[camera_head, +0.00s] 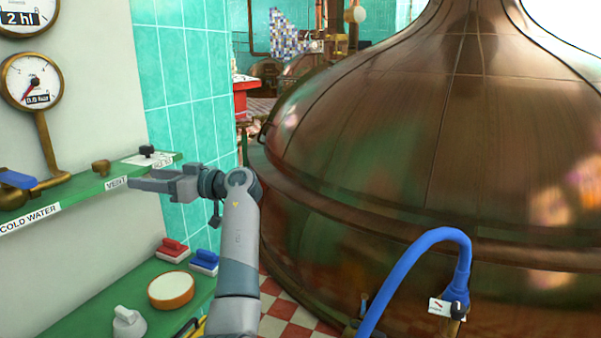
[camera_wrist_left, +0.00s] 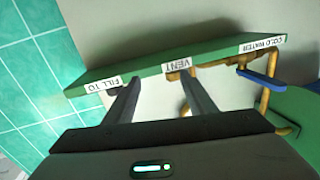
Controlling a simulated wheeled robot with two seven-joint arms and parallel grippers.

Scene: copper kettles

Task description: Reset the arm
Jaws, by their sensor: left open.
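My left arm (camera_head: 239,240) rises from the lower middle of the head view and bends left at the wrist. My left gripper (camera_head: 140,182) points left at the front edge of the upper green shelf (camera_head: 75,190), near its VENT label. It is open and holds nothing. In the left wrist view its two fingers (camera_wrist_left: 158,85) are spread apart, one towards the FILL TO label and one towards the VENT label (camera_wrist_left: 177,66). I cannot tell whether the fingers touch the shelf. My right arm is not in view.
The shelf carries a black knob (camera_head: 147,150), a brass knob (camera_head: 101,167) and a blue lever (camera_head: 17,180). A lower shelf holds a red brush (camera_head: 173,248), a blue brush (camera_head: 204,261) and a round dish (camera_head: 171,289). A large copper kettle (camera_head: 430,140) and a blue hose (camera_head: 410,262) stand right.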

